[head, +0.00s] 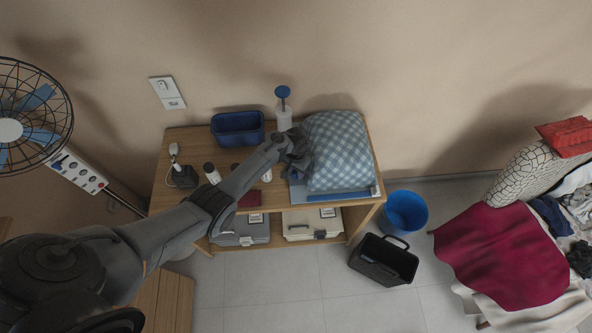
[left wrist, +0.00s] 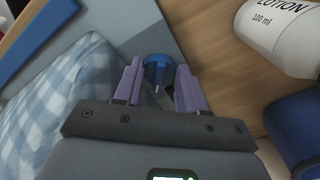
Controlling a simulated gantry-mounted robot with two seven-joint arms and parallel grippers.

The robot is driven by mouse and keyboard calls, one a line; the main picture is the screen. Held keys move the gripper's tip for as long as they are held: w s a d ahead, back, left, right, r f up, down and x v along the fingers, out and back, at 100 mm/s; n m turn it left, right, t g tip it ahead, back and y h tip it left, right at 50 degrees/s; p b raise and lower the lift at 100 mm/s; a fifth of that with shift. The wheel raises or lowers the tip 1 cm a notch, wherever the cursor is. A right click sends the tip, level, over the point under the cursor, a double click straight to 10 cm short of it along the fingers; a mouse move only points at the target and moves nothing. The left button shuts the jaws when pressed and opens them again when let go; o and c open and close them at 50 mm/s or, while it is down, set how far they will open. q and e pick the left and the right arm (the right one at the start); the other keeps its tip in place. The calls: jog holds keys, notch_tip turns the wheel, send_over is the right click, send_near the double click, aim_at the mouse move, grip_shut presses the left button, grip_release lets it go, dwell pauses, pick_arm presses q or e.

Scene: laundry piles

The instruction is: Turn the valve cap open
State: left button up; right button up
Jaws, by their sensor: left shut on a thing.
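The valve cap (left wrist: 158,68) is a small round blue piece with a raised ridge, seen in the left wrist view between my left gripper's fingertips. My left gripper (left wrist: 159,80) has pale purple fingers and is shut on the cap, one finger at each side. In the head view the left gripper (head: 297,158) is over the table, against the left side of the checked pillow. The cap is mostly hidden there by the gripper. My right gripper is in neither view.
The checked pillow (head: 338,150) lies on the wooden table (head: 185,145). A lotion bottle (head: 283,118) and a dark blue bin (head: 238,129) stand behind my gripper. A blue bucket (head: 403,212) and a black basket (head: 383,262) are on the floor. A fan (head: 35,115) stands left.

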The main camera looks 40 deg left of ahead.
aim_at(296, 172)
pick_arm(q)
jog(key=shift+m, duration=0.5)
jog(key=o, duration=1)
jog(key=shift+r, duration=0.1)
notch_tip(296, 172, up, 11)
jog(key=p, duration=0.3)
jog(key=shift+f+p, duration=0.2)
jog(key=shift+p, duration=0.1)
